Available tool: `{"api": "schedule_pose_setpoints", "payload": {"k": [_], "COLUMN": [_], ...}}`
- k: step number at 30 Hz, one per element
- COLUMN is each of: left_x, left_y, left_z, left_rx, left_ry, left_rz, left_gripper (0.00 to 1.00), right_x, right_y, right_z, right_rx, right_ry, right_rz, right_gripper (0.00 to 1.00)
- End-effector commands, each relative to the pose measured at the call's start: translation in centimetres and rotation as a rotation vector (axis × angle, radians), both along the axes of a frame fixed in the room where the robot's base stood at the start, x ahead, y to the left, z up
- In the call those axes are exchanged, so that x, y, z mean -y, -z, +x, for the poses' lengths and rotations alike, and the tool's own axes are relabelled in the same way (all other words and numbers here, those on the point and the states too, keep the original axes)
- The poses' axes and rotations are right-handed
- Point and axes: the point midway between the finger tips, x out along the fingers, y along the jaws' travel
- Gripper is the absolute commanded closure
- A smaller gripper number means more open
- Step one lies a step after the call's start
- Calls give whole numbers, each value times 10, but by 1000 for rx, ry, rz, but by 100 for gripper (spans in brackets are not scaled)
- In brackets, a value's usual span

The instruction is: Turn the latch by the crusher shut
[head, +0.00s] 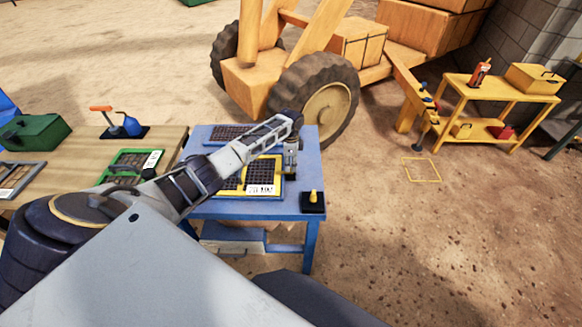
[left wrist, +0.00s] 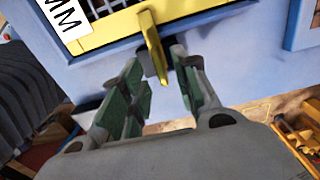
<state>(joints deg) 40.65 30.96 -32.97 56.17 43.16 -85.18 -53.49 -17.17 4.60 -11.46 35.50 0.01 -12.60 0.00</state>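A yellow latch handle (left wrist: 152,47) stands at the edge of the yellow-framed screen (left wrist: 120,30) in the left wrist view, on a dark mount over the blue table. In the head view my left gripper hides this spot. My left gripper (left wrist: 160,65) is open, its two fingers spread with the handle at the gap between their tips, nearer the left finger. I cannot tell whether they touch it. In the head view the left gripper (head: 290,165) points down beside the yellow-framed screen (head: 262,174). My right gripper is out of view.
The blue table (head: 240,209) also bears a blue-framed screen (head: 230,134) and a black block with a yellow knob (head: 313,202) at its near right corner. A wooden table (head: 70,167) stands left. A wheeled yellow machine (head: 320,100) stands behind.

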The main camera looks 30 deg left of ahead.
Motion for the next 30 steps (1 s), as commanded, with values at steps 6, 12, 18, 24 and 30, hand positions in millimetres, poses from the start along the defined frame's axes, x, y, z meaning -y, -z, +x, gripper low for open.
{"api": "schedule_pose_setpoints", "payload": {"k": [6, 12, 18, 24, 30], "left_x": [0, 0, 0, 0, 0], "left_y": [-31, -61, -83, -92, -92], "left_z": [1, 1, 1, 1, 1], "left_rx": [2, 3, 4, 1, 1], "left_ry": [2, 1, 2, 1, 1], "left_rz": [0, -2, 0, 0, 0], "left_gripper": [70, 70, 70, 70, 70], "right_x": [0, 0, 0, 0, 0], "right_y": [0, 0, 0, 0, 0], "right_z": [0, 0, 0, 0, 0], "right_rx": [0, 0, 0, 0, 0], "right_ry": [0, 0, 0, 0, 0], "right_rz": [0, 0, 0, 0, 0], "right_gripper": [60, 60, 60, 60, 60]}}
